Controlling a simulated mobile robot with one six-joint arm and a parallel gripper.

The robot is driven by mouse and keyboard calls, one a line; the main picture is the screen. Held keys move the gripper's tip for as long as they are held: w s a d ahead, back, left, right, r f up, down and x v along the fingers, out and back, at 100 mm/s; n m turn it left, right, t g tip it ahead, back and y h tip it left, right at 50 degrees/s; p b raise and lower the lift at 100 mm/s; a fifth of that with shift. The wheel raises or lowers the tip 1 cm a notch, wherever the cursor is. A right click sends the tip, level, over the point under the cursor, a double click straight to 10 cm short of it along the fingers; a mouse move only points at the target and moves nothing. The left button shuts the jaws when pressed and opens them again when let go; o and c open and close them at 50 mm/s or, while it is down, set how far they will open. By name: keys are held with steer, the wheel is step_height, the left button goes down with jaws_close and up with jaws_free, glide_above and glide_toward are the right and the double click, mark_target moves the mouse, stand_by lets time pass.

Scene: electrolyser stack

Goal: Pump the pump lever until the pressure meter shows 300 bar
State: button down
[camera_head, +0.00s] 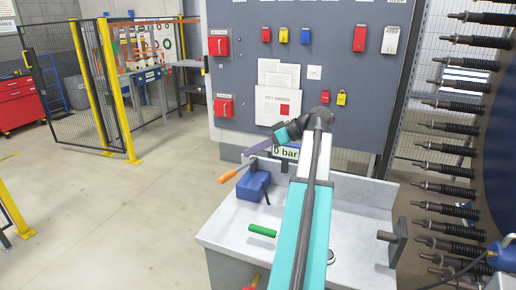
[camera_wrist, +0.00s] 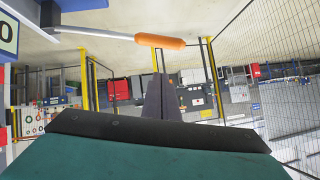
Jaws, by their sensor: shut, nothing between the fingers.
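The pump lever ends in an orange handle (camera_head: 227,176), which sticks out to the left of the blue pump body (camera_head: 253,186) on the grey bench. In the wrist view the orange handle (camera_wrist: 160,41) and its metal rod lie just beyond the fingertips. The pressure meter (camera_head: 286,153) behind the pump is partly covered by my arm; "0 bar" is readable. Its edge with a "0" also shows in the wrist view (camera_wrist: 8,33). My gripper (camera_head: 248,153) is shut and empty, above and behind the lever handle, apart from it.
A green-handled item (camera_head: 262,230) lies on the bench (camera_head: 222,236) in front of the pump. A grey tool panel (camera_head: 240,80) with red boxes and papers stands behind. Black rods line the stack at right (camera_head: 445,190). Open floor lies to the left.

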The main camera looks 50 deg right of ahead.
steer(key=w+a+f+p, duration=0.2)
steer(key=w+a+f, duration=0.1)
steer(key=w+f, duration=0.2)
steer(key=shift+w+a+f, duration=0.2)
steer(key=shift+f, duration=0.95)
